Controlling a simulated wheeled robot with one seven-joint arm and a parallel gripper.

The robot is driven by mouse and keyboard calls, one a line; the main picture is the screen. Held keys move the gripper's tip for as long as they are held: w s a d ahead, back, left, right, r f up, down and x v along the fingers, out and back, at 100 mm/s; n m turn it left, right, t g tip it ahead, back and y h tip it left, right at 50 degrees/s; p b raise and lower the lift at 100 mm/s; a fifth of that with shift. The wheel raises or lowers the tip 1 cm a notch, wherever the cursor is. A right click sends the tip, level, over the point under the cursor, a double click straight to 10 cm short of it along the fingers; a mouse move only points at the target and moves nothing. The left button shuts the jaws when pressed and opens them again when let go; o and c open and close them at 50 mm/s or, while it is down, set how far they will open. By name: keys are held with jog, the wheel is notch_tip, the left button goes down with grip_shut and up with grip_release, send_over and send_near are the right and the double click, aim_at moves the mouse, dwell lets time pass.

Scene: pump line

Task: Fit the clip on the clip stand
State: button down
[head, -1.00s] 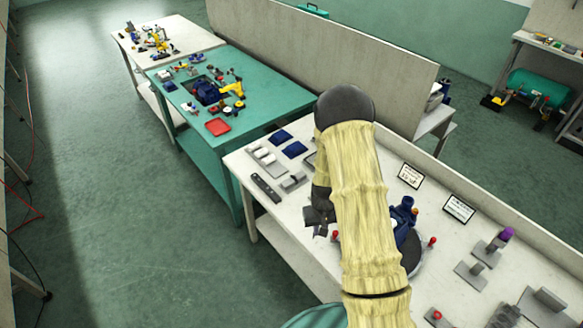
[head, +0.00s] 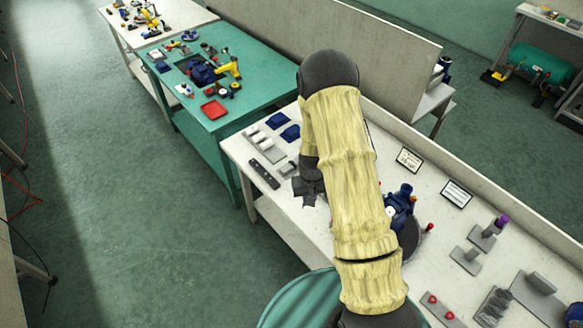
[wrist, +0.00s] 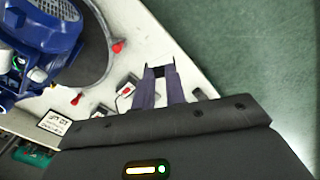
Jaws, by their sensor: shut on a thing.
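My gripper (head: 308,190) hangs over the left part of the near white bench in the head view, beside my own arm. In the wrist view its two dark fingers (wrist: 160,72) are close together at the tips. A small black piece (wrist: 161,71) shows between the tips; it looks like the clip, but it is too small to make out its shape. The fingers hide it in the head view. I cannot tell for sure which of the grey fixtures is the clip stand; a grey stand with a post (head: 467,258) is on the right part of the bench.
A blue pump (head: 400,208) stands on a round grey plate, with red knobs around it; it shows at upper left in the wrist view (wrist: 40,45). A purple-topped stand (head: 490,232) and grey blocks are at right. The green bench (head: 250,88) with a red tray (head: 214,110) is beyond.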

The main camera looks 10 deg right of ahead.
jog(key=shift+a, duration=0.15)
notch_tip(320, 180, down, 11)
jog(key=b, duration=1.1)
jog(key=shift+w, duration=0.1)
jog(key=shift+a, duration=0.1)
